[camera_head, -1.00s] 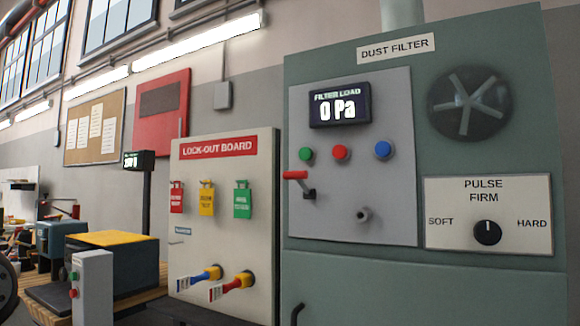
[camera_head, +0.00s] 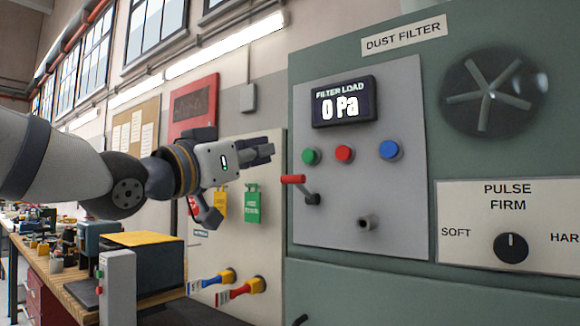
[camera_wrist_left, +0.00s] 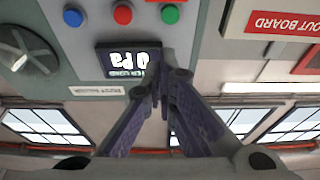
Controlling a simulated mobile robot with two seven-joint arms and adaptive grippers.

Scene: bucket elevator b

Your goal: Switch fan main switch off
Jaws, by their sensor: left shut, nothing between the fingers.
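The grey panel (camera_head: 345,215) of the dust filter cabinet carries a lever switch with a red handle (camera_head: 293,179), the likely fan main switch. Its handle sticks out to the left above a dark pivot. My left gripper (camera_head: 266,150) is shut and empty, just left of the panel and above the lever's handle in the picture, apart from it. In the left wrist view, which is upside down, the shut fingertips (camera_wrist_left: 166,75) overlap the edge of the filter load display (camera_wrist_left: 130,60). The lever is outside that view. My right gripper is not in view.
Green (camera_head: 311,156), red (camera_head: 345,154) and blue (camera_head: 390,150) buttons sit above the lever; a short stub (camera_head: 366,222) sits below. The pulse knob (camera_head: 511,247) is at right. Behind my left arm stands the lock-out board (camera_head: 270,225) with tags and two coloured handles.

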